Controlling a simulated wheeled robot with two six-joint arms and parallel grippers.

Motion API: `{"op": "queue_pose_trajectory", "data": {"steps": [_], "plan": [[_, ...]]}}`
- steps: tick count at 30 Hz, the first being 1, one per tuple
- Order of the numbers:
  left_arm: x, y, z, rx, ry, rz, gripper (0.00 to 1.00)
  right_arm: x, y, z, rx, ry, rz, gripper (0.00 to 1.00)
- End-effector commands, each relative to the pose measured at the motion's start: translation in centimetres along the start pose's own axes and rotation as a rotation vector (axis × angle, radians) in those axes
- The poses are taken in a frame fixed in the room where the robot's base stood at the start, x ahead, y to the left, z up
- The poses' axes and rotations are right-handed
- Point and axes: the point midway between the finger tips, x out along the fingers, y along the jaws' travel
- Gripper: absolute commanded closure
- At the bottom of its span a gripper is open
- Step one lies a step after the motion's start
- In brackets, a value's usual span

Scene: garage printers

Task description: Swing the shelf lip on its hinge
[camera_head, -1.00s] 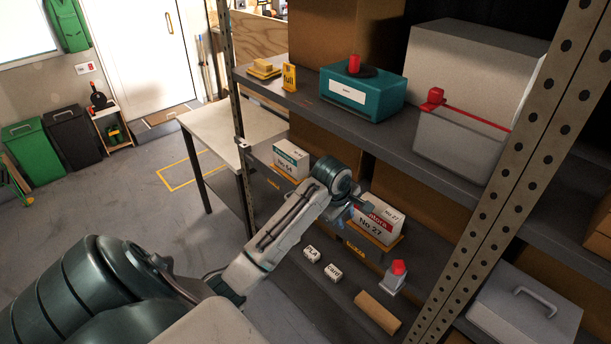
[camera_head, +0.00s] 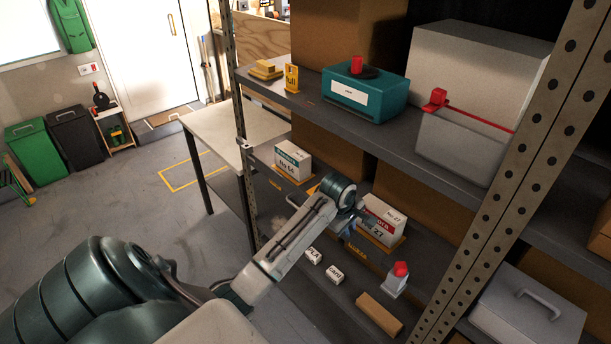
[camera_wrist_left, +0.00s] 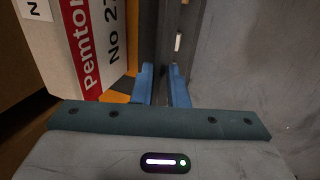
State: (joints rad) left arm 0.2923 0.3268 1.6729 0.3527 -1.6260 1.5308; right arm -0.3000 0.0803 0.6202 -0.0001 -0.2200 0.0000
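The shelf lip (camera_wrist_left: 163,28) seems to be the dark strip along the shelf's front edge, running up the middle of the left wrist view. My left gripper (camera_wrist_left: 162,86) has its two blue fingers on either side of that strip, with a narrow gap between them. I cannot tell whether they press on it. In the head view my left gripper (camera_head: 347,227) is at the front of the middle shelf (camera_head: 296,209), by the white and red No 27 box (camera_head: 381,220). My arm hides part of the lip and its hinge. My right gripper is not in view.
A white No 54 box (camera_head: 292,160) stands farther left on that shelf. Small white blocks (camera_head: 334,274), a red-topped item (camera_head: 396,280) and a brown block (camera_head: 379,314) lie below. A perforated post (camera_head: 513,185) rises at the right. A teal box (camera_head: 364,95) sits above.

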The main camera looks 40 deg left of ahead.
Motion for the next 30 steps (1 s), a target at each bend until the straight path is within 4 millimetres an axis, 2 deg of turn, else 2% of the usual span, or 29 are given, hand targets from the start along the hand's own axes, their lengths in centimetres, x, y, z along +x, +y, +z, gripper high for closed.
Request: {"op": "queue_pose_trajectory", "data": {"steps": [5,18,30], "plan": [[-0.1,0.0,0.0,0.000,0.001,0.018,1.00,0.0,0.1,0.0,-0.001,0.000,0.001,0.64],[-0.1,-1.9,0.0,0.001,0.001,0.304,1.00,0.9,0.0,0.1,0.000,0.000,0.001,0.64],[-0.2,-1.9,0.0,0.001,0.001,0.333,1.00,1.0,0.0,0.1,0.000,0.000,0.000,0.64]]}}
